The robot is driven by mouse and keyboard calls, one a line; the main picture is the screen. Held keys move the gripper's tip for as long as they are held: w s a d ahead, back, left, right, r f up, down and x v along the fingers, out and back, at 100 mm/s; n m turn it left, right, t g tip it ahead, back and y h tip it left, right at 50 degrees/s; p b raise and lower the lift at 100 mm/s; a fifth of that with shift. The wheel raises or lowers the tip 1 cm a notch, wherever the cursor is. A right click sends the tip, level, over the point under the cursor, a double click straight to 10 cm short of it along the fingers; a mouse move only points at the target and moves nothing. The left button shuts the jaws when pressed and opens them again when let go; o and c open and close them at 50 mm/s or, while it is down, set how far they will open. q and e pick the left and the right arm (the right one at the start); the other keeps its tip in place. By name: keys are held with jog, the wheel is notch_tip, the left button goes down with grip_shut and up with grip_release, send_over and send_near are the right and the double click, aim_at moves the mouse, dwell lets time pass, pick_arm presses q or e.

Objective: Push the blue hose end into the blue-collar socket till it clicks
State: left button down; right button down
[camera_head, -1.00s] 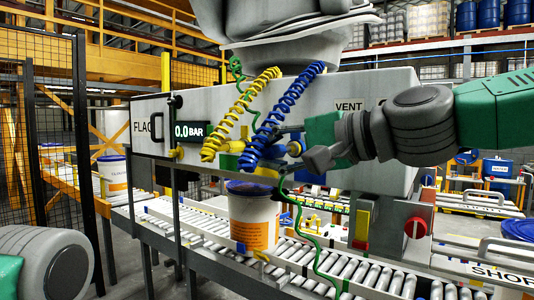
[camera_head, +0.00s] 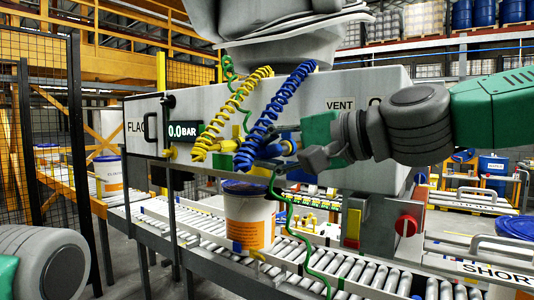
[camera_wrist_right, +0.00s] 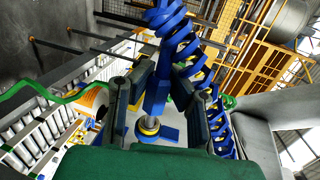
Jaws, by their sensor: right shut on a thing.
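My right gripper (camera_wrist_right: 153,90) is shut on the blue hose end (camera_wrist_right: 156,93), which stands between its two fingers in the right wrist view. The coiled blue hose (camera_head: 285,100) hangs from above down to my right gripper (camera_head: 272,152) in the head view. Just beyond the hose end, the wrist view shows a ringed metal tip (camera_wrist_right: 150,125) over a blue collar (camera_wrist_right: 168,134). Whether the hose end touches or sits in the socket cannot be told. In the head view my gripper partly hides this place. My left gripper is out of view; only its arm shows lower left.
A yellow coiled hose (camera_head: 225,110) hangs beside the blue one. A green hose (camera_head: 310,262) trails down over the roller conveyor (camera_head: 330,265). A white pail (camera_head: 249,215) stands below. The grey machine housing (camera_head: 365,83) is behind my gripper.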

jog(key=shift+w+a+f, duration=0.1)
jog(key=shift+w+a, duration=0.1)
jog(key=shift+a, duration=0.25)
jog(key=shift+d, duration=0.15)
dwell(0.7)
jog(key=shift+w+d, duration=0.25)
dwell(0.7)
jog(key=shift+s+a, duration=0.15)
dwell(0.4)
jog(key=shift+s+a+r+p, duration=0.1)
jog(key=shift+s+r+p, duration=0.1)
jog(key=shift+p, duration=0.1)
dwell(1.1)
jog(key=shift+w+d, duration=0.25)
jog(key=shift+w, duration=0.15)
dwell(0.4)
jog(key=shift+s+a, duration=0.15)
jog(key=shift+s, duration=0.1)
dwell(0.4)
jog(key=c, duration=1.5)
grip_release()
jog(key=shift+a, duration=0.1)
